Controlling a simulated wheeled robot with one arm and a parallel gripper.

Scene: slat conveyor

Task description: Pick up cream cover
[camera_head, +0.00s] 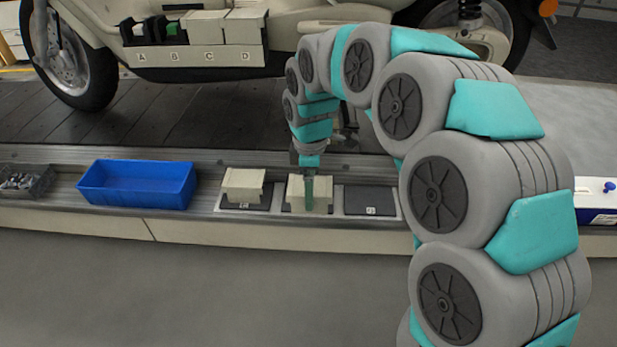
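A cream cover (295,191) sits on the middle dark pad of the conveyor edge. My gripper (309,192) points down at this cover, and one teal finger shows in front of its near face. I cannot tell whether the fingers touch it or how far apart they are, since the second finger is hidden. Another cream cover (241,182) sits on the left pad (238,204), apart from my gripper. More cream covers (205,27) stand in a lettered rack (190,55) on the scooter at the back.
The right pad (370,200) is bare. A blue bin (137,195) and a grey tray of small parts (35,191) stand to the left. A white and blue box (597,201) stands far right. A scooter (290,22) stands on the slats behind.

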